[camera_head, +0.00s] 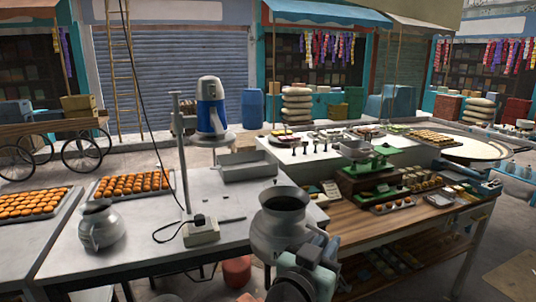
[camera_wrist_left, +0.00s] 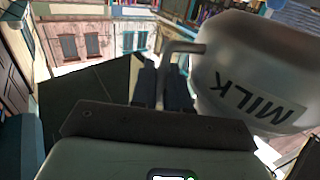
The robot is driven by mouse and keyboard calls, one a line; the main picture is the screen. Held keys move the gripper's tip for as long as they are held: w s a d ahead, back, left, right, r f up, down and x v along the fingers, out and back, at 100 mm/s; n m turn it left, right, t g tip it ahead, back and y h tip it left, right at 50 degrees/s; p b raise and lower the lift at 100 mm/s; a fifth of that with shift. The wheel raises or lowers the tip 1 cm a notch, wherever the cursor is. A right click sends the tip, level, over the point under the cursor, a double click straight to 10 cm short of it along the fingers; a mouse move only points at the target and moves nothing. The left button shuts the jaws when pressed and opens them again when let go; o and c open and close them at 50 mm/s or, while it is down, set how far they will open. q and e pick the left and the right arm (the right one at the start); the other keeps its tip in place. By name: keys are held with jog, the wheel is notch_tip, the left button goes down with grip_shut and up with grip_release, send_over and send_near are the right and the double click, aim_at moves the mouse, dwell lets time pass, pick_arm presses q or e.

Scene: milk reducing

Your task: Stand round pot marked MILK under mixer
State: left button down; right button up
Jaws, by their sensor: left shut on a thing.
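The round metal pot (camera_head: 280,220) has a wide dark mouth and is upright at the front edge of the white table. In the left wrist view, the pot (camera_wrist_left: 240,65) carries the word MILK, upside down in the picture. My left gripper (camera_head: 312,248) is beside the pot's right side, shut on its bent handle (camera_wrist_left: 178,48). The pot's underside is hidden, so I cannot tell whether it touches anything. The mixer (camera_head: 211,108) appears as a blue and silver unit by an upright rod on a pale base (camera_head: 201,231). My right gripper is not in view.
A metal jug (camera_head: 101,228) stands on the left of the white table (camera_head: 150,245). Trays of orange sweets (camera_head: 133,185) lie behind it. A shallow metal tray (camera_head: 246,166) is behind the pot. A black cable crosses near the rod. A green scale (camera_head: 370,165) stands right on the wooden counter.

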pick_arm(q)
jog(key=w+a+f+n+t+y, duration=0.1)
jog(key=w+a+f+n+y, duration=0.2)
jog(key=a+f, duration=0.4)
jog(key=w+a+f+n+t+y, duration=0.1)
jog(key=w+a+f+y, duration=0.2)
jog(key=w+a+f, duration=0.3)
jog(key=w+a+f+n+t+y, duration=0.1)
jog(key=w+a+f+n+y, duration=0.1)
jog(key=w+a+f, duration=0.4)
jog(key=s+a+f+y, duration=0.2)
jog(key=s+a+f, duration=0.2)
jog(key=a+f, duration=0.6)
jog(key=s+f, duration=0.5)
jog(key=f, duration=0.7)
jog(key=shift+s+d+n, duration=0.35)
jog(key=shift+s+n, duration=0.05)
